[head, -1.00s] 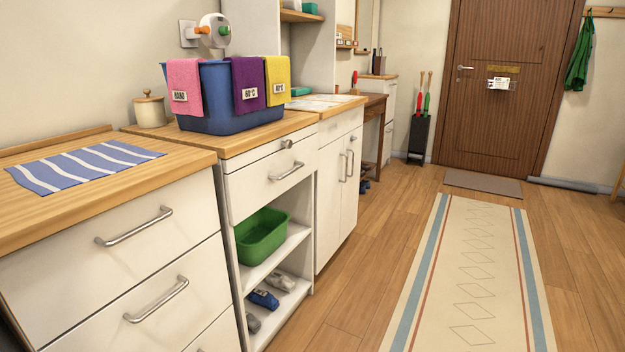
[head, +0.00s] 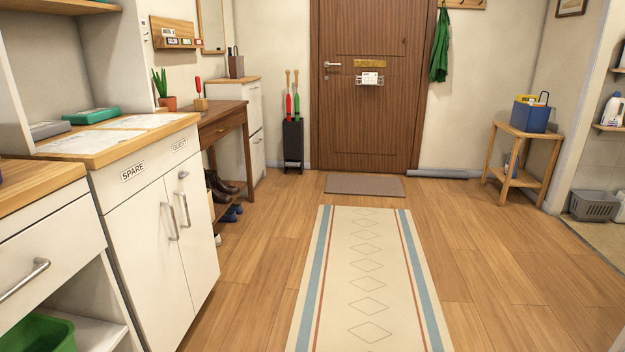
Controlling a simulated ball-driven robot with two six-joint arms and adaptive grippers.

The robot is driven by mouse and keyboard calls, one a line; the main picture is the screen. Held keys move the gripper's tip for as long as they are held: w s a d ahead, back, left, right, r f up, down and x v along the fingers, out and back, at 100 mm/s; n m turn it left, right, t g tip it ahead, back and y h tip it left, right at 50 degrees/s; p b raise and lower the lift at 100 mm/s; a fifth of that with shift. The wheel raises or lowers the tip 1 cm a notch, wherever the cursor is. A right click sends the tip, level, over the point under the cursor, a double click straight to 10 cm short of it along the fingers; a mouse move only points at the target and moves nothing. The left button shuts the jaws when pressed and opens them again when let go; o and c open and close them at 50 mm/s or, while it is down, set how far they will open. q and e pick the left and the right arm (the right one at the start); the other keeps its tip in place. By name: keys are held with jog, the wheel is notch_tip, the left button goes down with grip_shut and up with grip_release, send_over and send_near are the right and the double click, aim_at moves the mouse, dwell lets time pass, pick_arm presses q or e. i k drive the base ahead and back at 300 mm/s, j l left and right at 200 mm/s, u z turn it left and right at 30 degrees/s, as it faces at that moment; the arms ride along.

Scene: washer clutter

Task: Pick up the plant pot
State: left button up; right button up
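A small terracotta plant pot (head: 168,103) with a green upright plant (head: 160,83) stands at the left in the head view. It is on or just behind the left end of the brown wooden side table (head: 222,116), beyond the white cabinet. The cabinet's counter edge comes close below it, so its exact resting place is hard to tell. Neither of my grippers is in view.
A white cabinet (head: 150,225) with papers on top stands at the near left. A red-handled tool in a wooden block (head: 200,103) is beside the pot. Shoes (head: 222,187) lie under the table. A runner rug (head: 365,270) covers the open floor towards the door (head: 368,130).

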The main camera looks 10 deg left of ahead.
aim_at(170, 103)
jog(key=i+u, duration=0.1)
jog(key=i, duration=0.75)
jog(key=i+l+u, duration=0.1)
jog(key=i, duration=0.75)
